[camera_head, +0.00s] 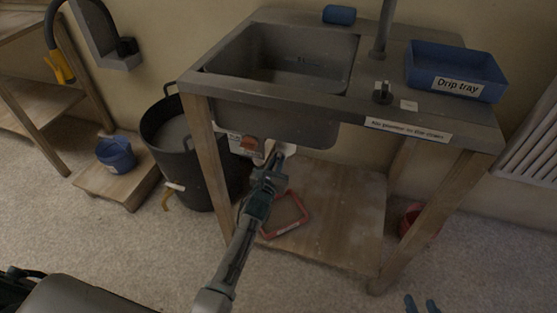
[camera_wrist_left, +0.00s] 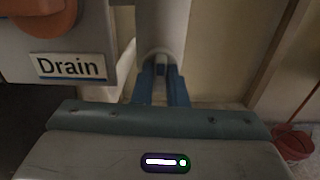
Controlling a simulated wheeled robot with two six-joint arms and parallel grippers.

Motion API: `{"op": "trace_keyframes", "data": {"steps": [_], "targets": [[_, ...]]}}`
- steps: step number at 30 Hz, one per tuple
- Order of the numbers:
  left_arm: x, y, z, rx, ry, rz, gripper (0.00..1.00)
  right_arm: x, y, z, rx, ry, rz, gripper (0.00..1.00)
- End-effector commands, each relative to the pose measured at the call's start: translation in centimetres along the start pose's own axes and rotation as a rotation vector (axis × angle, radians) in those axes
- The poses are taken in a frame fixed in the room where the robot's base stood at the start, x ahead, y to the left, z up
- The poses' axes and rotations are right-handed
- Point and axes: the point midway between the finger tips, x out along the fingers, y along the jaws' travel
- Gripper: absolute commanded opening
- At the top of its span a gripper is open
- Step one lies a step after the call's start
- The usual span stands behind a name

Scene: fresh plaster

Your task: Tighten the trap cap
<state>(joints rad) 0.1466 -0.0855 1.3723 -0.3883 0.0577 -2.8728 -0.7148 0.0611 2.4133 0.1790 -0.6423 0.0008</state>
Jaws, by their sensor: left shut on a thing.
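My left gripper (camera_head: 272,160) reaches under the sink, at the pale trap pipe below the basin. In the left wrist view its blue fingers (camera_wrist_left: 162,88) are closed around a small part, seemingly the trap cap (camera_wrist_left: 160,70), at the lower end of the pale trap body (camera_wrist_left: 163,25). The fingers and the trap body hide much of the cap. The blue fingertips of my right gripper (camera_head: 422,304) show at the bottom edge of the head view, apart with nothing between them.
A "Drain" label (camera_wrist_left: 70,67) and an orange part (camera_wrist_left: 50,16) are left of the trap. The sink bench has wooden legs (camera_head: 205,165) and a low shelf (camera_head: 340,215) with a red frame (camera_head: 303,222). A black bin (camera_head: 180,150) stands left; a red bucket (camera_head: 412,222) stands right.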

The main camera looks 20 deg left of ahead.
Motion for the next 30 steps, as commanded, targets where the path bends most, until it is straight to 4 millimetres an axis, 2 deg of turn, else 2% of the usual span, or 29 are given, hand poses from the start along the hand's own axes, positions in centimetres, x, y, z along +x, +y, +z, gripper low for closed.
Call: {"op": "trace_keyframes", "data": {"steps": [2, 3, 6, 7, 17, 30], "targets": [[-0.1, 0.1, 0.0, 0.003, 0.001, 0.001, 0.00, 0.0, 0.0, 0.0, 0.000, 0.000, 0.000, 0.36], [-0.1, 0.1, 0.0, 0.003, 0.001, 0.000, 0.14, 0.0, 0.0, 0.0, 0.000, -0.001, 0.000, 0.36], [-0.1, 0.1, -0.1, 0.002, 0.002, 0.000, 0.34, 0.0, 0.0, 0.0, 0.000, -0.001, 0.000, 0.36], [-0.1, 0.1, -0.1, 0.002, 0.002, 0.000, 0.36, 0.0, 0.0, 0.0, 0.000, -0.001, 0.000, 0.36], [-0.6, 0.0, -0.1, 0.000, 0.004, 0.000, 0.36, -0.1, 0.0, -0.1, 0.000, -0.002, 0.000, 0.36], [-5.8, -0.1, -0.2, -0.002, 0.005, 0.000, 0.36, -0.6, -0.1, -0.9, 0.000, -0.002, 0.000, 0.36]]}}
